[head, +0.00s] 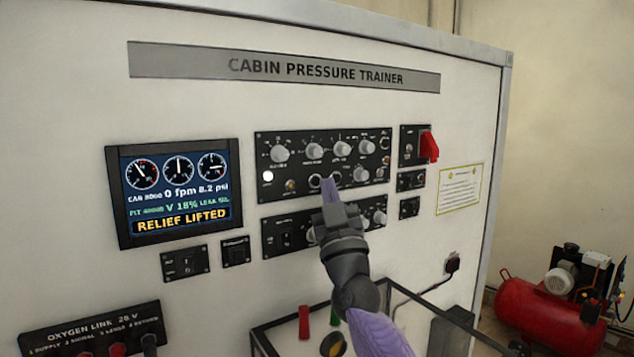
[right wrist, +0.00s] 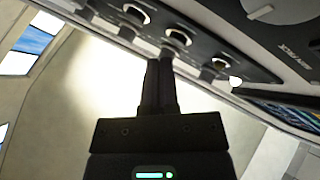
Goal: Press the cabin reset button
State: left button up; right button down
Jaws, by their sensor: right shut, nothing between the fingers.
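The upper black control panel (head: 300,150) on the cabin pressure trainer has a row of knobs above a row of small round buttons. One round button (head: 314,181) shows just left of my right fingertips; its label is too small to read, so I cannot tell which is the cabin reset. My right gripper (head: 329,184) is shut and empty, pointing at this lower row. In the right wrist view its fingers (right wrist: 160,65) end close to a ringed round button (right wrist: 178,37); contact cannot be told. My left gripper is out of view.
A screen (head: 178,192) at left reads RELIEF LIFTED. A white lamp (head: 267,176) is lit on the panel. A red guarded switch (head: 428,147) sticks out at right. A lower knob panel (head: 283,235) is partly behind my gripper. A red compressor (head: 545,310) stands at lower right.

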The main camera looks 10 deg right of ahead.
jog(key=shift+w+a+b, duration=0.15)
jog(key=shift+w+b, duration=0.2)
jog(key=shift+w, duration=0.1)
jog(key=shift+w+a+b, duration=0.15)
jog(key=shift+w+b, duration=0.2)
jog(key=shift+b, duration=0.2)
dwell(0.7)
jog(key=shift+s+p, duration=0.4)
jog(key=shift+p, duration=0.55)
jog(key=shift+s+d, duration=0.25)
jog(key=shift+s, duration=0.05)
